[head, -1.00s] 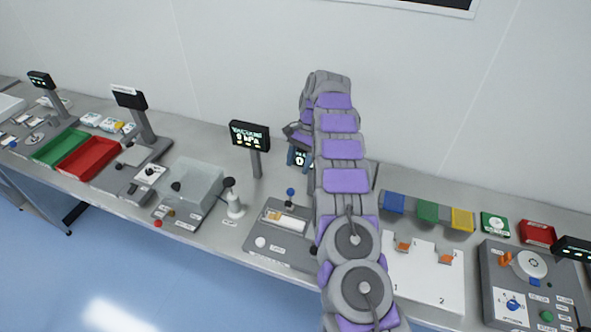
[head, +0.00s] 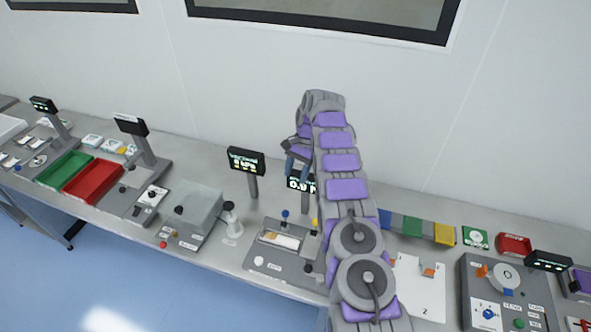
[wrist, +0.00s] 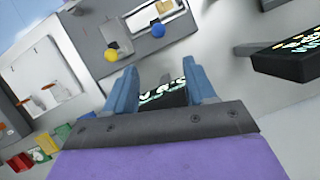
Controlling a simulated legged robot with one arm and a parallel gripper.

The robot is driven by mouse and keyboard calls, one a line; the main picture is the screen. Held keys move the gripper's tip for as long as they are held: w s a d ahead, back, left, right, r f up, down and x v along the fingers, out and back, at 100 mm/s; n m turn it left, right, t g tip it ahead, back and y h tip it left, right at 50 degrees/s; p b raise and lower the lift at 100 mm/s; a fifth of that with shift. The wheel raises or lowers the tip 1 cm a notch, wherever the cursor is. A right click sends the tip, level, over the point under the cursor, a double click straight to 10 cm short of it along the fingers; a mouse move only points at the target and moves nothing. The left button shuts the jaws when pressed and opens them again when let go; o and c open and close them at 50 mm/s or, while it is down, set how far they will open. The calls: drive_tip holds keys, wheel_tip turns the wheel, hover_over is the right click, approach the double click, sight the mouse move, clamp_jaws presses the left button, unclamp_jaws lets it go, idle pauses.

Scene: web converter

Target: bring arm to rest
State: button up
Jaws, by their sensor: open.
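My arm rises from the bottom of the head view, grey with purple panels, and stands over the bench in front of the wall. My gripper (head: 294,160) is at the far end of the arm, left of the upper links, above the back of the bench. In the wrist view my gripper (wrist: 165,88) shows two blue fingers spread apart with nothing held between them. A small black display (wrist: 163,95) shows behind the gap between the fingers. Part of that display is hidden by the arm in the head view.
A grey device with blue and yellow knobs (head: 283,247) stands below the gripper. A vacuum display (head: 246,161) stands to its left. Red (head: 93,181) and green (head: 64,168) trays lie farther left. Coloured blocks (head: 412,226) and a dial panel (head: 505,295) are at the right.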

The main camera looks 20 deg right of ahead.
drive_tip(key=shift+r, duration=0.1)
idle(0.6)
drive_tip(key=s+a+r+n+h+b, duration=0.1)
drive_tip(key=s+a+r+n+b, duration=0.35)
drive_tip(key=s, duration=0.55)
drive_tip(key=s+a+r+n+h+b, duration=0.1)
drive_tip(key=s+a+r+b, duration=0.2)
drive_tip(key=s+r+b, duration=0.6)
drive_tip(key=s+f+n+b, duration=0.1)
drive_tip(key=s+f, duration=0.3)
drive_tip(key=s, duration=0.6)
drive_tip(key=s+a+f+n+h+b, duration=0.1)
drive_tip(key=s+f, duration=0.4)
drive_tip(key=s, duration=0.6)
drive_tip(key=s+f+n+t+b, duration=0.1)
drive_tip(key=s+f+n+b, duration=0.2)
drive_tip(key=s, duration=0.8)
drive_tip(key=shift+a+f+h+b, duration=0.2)
drive_tip(key=shift+f+h+b, duration=0.1)
drive_tip(key=shift+f+b, duration=0.65)
drive_tip(key=shift+r, duration=0.1)
drive_tip(key=shift+c, duration=1.2)
drive_tip(key=shift+r, duration=0.15)
